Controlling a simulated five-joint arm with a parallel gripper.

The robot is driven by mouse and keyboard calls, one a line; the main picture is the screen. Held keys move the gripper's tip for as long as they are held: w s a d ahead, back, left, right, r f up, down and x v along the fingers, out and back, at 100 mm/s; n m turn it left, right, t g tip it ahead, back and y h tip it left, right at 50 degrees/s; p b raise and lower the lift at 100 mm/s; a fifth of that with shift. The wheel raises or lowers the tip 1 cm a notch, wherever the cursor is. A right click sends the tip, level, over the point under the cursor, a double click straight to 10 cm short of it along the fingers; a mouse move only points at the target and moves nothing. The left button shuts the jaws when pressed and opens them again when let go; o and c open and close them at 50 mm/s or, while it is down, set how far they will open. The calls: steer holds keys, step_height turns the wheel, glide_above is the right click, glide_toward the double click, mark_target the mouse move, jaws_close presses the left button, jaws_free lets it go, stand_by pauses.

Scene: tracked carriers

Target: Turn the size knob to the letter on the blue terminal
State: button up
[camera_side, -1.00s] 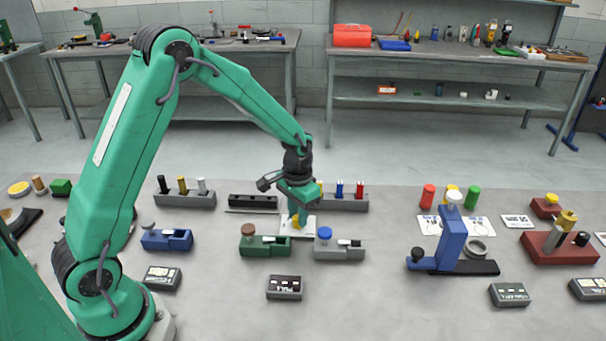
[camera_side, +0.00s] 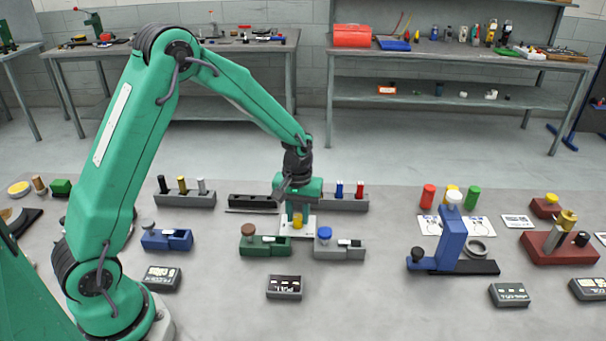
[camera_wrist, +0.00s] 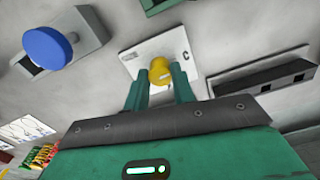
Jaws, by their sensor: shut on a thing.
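The yellow knob (camera_side: 297,221) stands on a white plate (camera_side: 309,231) in the middle of the bench. My gripper (camera_side: 297,214) points straight down and its fingers are shut on the knob. In the wrist view the yellow knob (camera_wrist: 160,71) sits between the two green fingers. A letter C shows on the right edge of the white plate (camera_wrist: 176,41), with small dark print at its left. Other marks around the knob are hidden or too small. A blue block (camera_side: 168,240) with a grey knob stands to the left; I cannot read a letter on it.
A green block (camera_side: 264,246) with a brown knob and a grey block (camera_side: 340,252) with a blue knob stand just in front. Small dark display boxes, one in the middle (camera_side: 284,288), have unreadable labels. A blue stand (camera_side: 450,236) is at right. Pin racks are behind.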

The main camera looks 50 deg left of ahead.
mark_target(298, 217)
steer(key=shift+r, duration=0.1)
steer(key=o, duration=1)
step_height(298, 217, up, 7)
steer(key=shift+r, duration=0.4)
steer(key=shift+r, duration=0.1)
steer(key=shift+s+r, duration=0.15)
steer(key=shift+r, duration=0.1)
steer(key=s+d+r+m+t, duration=0.1)
steer(key=s+r+m+t, duration=0.2)
steer(key=s+r, duration=0.7)
steer(key=s+d+r+m+t, duration=0.1)
steer(key=s+r+m+t, duration=0.1)
steer(key=s, duration=1)
steer(key=shift+d+r+m+t, duration=0.15)
steer(key=shift+r+m+t, duration=0.15)
steer(key=shift+r+m, duration=0.55)
